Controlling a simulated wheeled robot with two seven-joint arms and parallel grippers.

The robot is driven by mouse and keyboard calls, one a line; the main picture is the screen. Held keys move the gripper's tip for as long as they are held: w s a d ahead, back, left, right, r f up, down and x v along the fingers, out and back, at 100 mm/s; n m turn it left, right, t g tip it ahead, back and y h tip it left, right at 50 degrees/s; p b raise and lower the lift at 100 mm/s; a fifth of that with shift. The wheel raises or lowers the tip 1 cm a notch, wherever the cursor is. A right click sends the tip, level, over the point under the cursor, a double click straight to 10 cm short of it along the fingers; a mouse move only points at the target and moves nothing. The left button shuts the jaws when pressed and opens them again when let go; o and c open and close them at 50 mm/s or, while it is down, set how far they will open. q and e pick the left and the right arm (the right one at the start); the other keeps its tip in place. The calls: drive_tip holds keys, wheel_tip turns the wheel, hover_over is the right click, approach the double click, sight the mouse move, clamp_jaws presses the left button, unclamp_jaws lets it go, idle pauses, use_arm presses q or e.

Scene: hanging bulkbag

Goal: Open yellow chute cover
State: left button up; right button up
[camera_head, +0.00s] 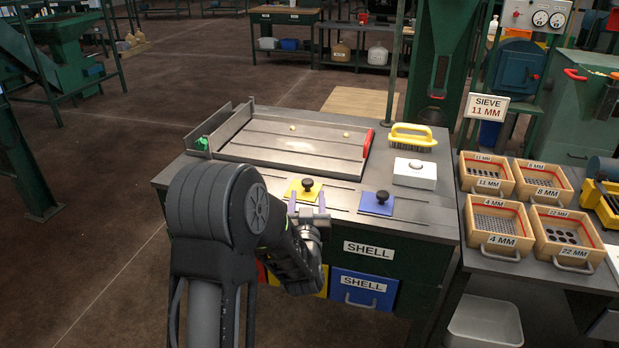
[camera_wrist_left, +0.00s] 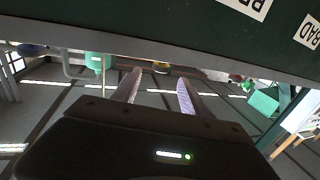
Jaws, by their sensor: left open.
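The yellow chute cover (camera_head: 299,193) is a flat square plate with a black knob (camera_head: 307,184), lying on the grey worktable. It looks closed, lying flat. My left gripper (camera_head: 307,203) is just in front of it, with its two pale fingers apart and nothing visible between them. The fingers partly overlap the cover's near edge in the head view; I cannot tell whether they touch it. In the left wrist view the open gripper (camera_wrist_left: 157,85) faces past the dark green cabinet edge; the cover is not clearly seen there. My right gripper is not in view.
A blue cover (camera_head: 377,203) with a black knob lies to the right. A white box (camera_head: 414,173), a yellow-handled brush (camera_head: 412,135) and a grey walled tray (camera_head: 290,150) stand on the worktable (camera_head: 345,221). Labelled wooden sieves (camera_head: 497,226) stand at right.

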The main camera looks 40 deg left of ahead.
sight(308, 186)
use_arm(q)
drive_tip(key=shift+a+f, duration=0.1)
drive_tip(key=shift+s+r, duration=0.1)
drive_tip(key=shift+r, duration=0.1)
drive_tip(key=shift+p+x, duration=0.6)
drive_tip(key=shift+x, duration=3.35)
drive_tip(key=shift+f, duration=0.1)
drive_tip(key=shift+c, duration=0.2)
clamp_jaws()
